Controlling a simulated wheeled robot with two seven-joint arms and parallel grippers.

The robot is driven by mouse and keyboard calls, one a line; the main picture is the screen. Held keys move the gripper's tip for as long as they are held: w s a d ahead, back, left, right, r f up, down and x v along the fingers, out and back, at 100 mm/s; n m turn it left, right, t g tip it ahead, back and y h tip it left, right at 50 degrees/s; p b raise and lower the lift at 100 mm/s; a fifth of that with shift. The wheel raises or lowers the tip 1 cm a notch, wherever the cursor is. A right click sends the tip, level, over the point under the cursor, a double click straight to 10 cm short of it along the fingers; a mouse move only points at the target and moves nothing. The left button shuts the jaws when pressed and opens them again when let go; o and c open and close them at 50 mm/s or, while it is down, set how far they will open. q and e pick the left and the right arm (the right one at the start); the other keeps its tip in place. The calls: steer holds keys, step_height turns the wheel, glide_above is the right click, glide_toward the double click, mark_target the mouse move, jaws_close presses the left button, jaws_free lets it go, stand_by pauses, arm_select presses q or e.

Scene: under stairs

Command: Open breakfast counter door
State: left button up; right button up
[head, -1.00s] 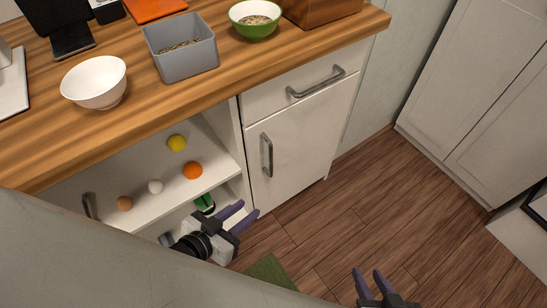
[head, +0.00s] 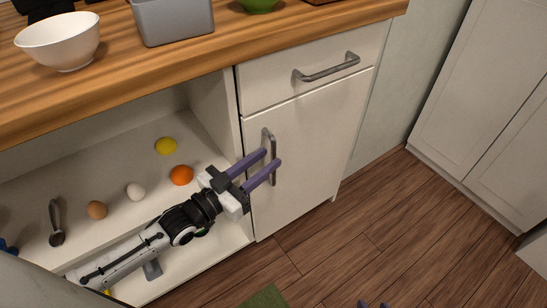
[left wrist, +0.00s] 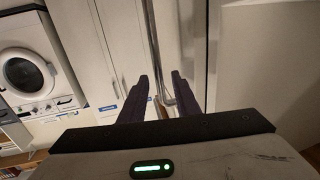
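The white counter door (head: 310,150) is closed, below a drawer and to the right of an open shelf. Its vertical metal handle (head: 268,140) is near the door's left edge. My left gripper (head: 271,158) is at the lower part of this handle, with its purple fingers apart. In the left wrist view a metal bar (left wrist: 158,50) runs down between the open fingers (left wrist: 160,90); whether they touch it I cannot tell. My right gripper (head: 373,304) shows only two separated fingertips at the bottom edge of the head view, away from the door.
The open shelf (head: 100,185) holds a yellow ball (head: 166,146), an orange (head: 181,175), eggs and a utensil. A drawer handle (head: 327,68) sticks out above the door. The wooden floor (head: 350,240) before the door is mostly clear. A pale panel (head: 25,290) fills the lower left.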

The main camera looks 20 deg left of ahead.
arm_select(q)
steer(key=x, duration=0.3)
steer(key=shift+w+d+b, duration=0.15)
steer(key=shift+w+b, duration=0.1)
steer(key=shift+b, duration=0.05)
jaws_close()
stand_by(1.2)
